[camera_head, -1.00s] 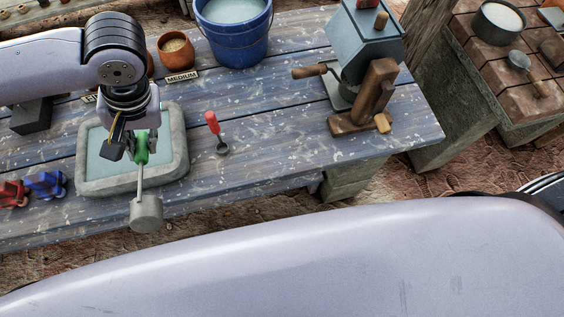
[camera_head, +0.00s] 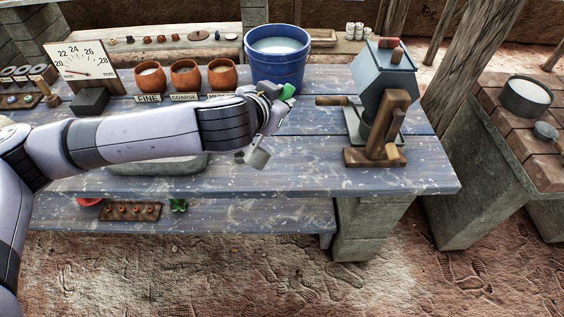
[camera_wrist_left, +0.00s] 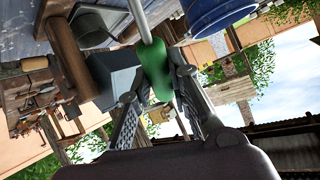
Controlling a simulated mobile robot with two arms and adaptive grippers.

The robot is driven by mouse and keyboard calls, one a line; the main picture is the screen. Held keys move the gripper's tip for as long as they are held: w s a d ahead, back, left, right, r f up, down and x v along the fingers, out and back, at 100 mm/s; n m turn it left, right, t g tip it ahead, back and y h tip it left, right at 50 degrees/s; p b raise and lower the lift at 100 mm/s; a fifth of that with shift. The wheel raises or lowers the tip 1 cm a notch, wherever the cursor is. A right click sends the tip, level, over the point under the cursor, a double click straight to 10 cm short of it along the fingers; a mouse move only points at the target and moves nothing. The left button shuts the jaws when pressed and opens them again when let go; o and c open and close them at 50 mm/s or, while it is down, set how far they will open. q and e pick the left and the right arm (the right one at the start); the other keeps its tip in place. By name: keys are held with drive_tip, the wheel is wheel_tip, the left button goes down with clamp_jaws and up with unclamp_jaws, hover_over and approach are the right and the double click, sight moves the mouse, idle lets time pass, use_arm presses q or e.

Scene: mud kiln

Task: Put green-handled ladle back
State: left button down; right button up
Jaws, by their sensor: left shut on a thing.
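My left gripper (camera_head: 274,97) is shut on the green handle of the ladle (camera_head: 288,91). It holds the ladle above the blue table, just in front of the blue bucket (camera_head: 277,68). The ladle's grey cup (camera_head: 257,156) hangs below the gripper, tilted. In the left wrist view the green handle (camera_wrist_left: 154,70) sits between both fingers, and its metal rod runs up out of the picture. The stone basin (camera_head: 155,167) is mostly hidden behind my left arm. My right gripper is not in view.
A grey crank machine on a wooden stand (camera_head: 382,115) stands right of the ladle. Orange pots (camera_head: 186,76) with labels stand behind my arm. A dial board (camera_head: 82,68) is at the back left. The table's front right (camera_head: 320,178) is clear.

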use_arm(q)
drive_tip(key=w+a+r+m+t+h+b, duration=0.25)
drive_tip(key=w+r+h+b, duration=0.45)
drive_tip(key=h, duration=0.5)
wheel_tip(320, 180, down, 18)
drive_tip(key=s, duration=0.1)
drive_tip(key=shift+s+a+f, duration=0.15)
drive_tip(key=shift+f, duration=0.1)
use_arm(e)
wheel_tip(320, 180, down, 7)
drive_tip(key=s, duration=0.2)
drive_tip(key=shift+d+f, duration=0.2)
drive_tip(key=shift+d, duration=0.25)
use_arm(q)
drive_tip(key=shift+t, duration=0.25)
drive_tip(key=shift+f, duration=0.15)
drive_tip(key=c, duration=1.5)
unclamp_jaws()
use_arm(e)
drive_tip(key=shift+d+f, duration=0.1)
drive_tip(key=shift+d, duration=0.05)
